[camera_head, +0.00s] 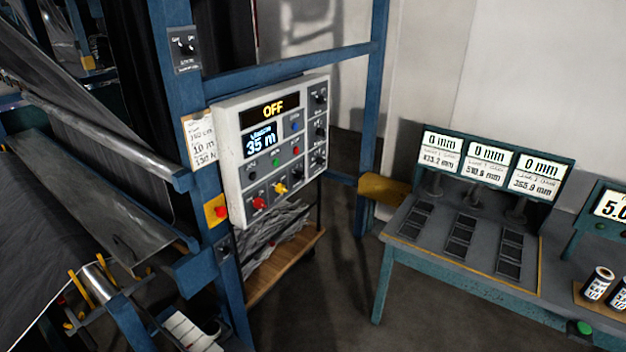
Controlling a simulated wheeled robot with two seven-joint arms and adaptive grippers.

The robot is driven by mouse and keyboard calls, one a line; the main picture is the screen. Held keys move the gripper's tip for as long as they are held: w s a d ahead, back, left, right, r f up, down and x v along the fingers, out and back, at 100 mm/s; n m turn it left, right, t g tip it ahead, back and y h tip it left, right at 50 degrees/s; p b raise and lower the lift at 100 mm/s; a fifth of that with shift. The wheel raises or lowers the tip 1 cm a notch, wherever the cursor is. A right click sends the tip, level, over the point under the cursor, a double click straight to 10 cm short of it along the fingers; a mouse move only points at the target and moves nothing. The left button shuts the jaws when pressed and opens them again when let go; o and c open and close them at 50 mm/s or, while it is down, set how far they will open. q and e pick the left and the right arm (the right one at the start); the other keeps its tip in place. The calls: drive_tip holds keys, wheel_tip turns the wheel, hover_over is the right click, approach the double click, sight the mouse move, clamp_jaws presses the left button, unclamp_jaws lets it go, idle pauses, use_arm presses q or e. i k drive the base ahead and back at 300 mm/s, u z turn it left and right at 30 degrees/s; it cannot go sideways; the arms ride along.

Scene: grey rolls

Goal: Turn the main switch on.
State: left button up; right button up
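A white control panel (270,145) is mounted on a blue frame. Its top display (274,108) reads "OFF" in yellow, and the screen below it reads 35 m. The panel carries several black knobs and coloured buttons, including a yellow one (281,188) and a red one (259,203). A dark plate with a black rotary switch (185,46) sits higher on the blue post, left of the panel. Its lettering is too small to read, so I cannot tell which knob is the main switch. Neither of my grippers is in view.
A red emergency-type button on a yellow plate (216,210) is on the post. A grey film machine (100,130) fills the left. A wooden shelf (285,265) is below the panel. A bench (455,250) with several displays stands right; bare floor lies between.

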sight(258, 202)
drive_tip(key=i, duration=1.05)
drive_tip(key=u, duration=0.4)
